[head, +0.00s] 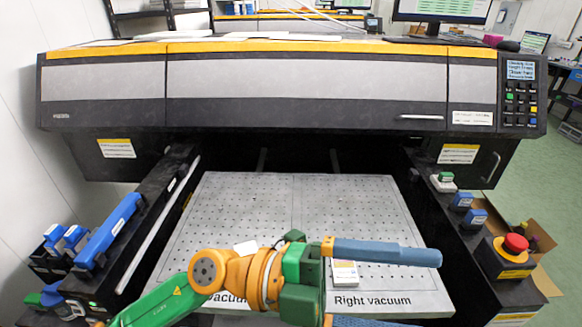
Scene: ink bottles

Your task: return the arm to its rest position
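My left arm (232,275), green and orange, reaches in from the lower left over the perforated vacuum bed. My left gripper (424,291) points right, with two blue fingers spread wide apart. The upper finger shows in full and the lower one is cut by the bottom edge of the picture. Nothing shows held between the fingers. My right gripper is not in view.
The large printer (300,85) spans the back.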

